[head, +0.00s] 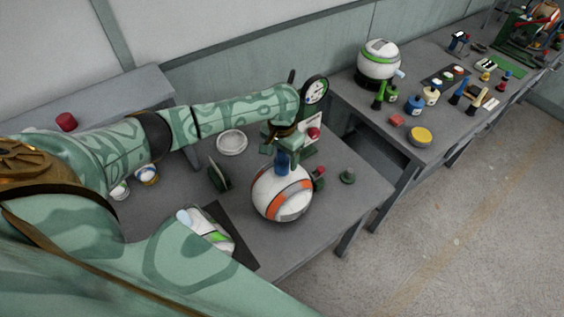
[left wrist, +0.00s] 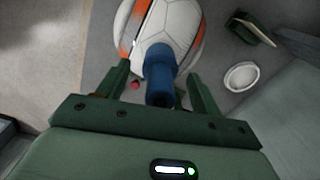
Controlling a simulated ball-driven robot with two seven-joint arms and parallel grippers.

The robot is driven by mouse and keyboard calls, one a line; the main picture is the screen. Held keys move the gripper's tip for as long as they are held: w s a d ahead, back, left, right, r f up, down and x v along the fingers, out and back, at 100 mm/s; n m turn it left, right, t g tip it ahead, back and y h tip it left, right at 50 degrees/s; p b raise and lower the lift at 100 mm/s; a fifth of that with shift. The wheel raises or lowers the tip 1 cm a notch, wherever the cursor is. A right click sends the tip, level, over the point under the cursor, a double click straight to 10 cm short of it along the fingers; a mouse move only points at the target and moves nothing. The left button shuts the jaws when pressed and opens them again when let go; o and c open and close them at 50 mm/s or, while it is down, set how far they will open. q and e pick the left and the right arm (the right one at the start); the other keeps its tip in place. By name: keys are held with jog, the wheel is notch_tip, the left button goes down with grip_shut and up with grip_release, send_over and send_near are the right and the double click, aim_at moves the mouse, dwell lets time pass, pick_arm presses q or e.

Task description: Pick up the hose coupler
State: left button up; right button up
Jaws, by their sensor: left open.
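The hose coupler (left wrist: 160,76) looks to be the blue, stepped cylinder at the white and orange ball (left wrist: 172,28). In the head view the blue coupler (head: 282,163) stands above the top of the ball (head: 282,193), partly hidden by my gripper. My left gripper (head: 284,153) is over the ball, pointing down. In the left wrist view its two green fingers (left wrist: 160,86) are open, one on each side of the coupler, with gaps showing. Whether the coupler touches the ball is not clear. My right gripper is not in view.
A dial gauge (head: 314,89) stands behind my left gripper. The right bench (head: 365,117) holds another ball and several bottles.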

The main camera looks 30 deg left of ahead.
pick_arm(q)
jog(key=shift+f, duration=0.2)
jog(key=shift+c, duration=0.4)
jog(key=c, duration=1.1)
jog(key=shift+r, duration=0.15)
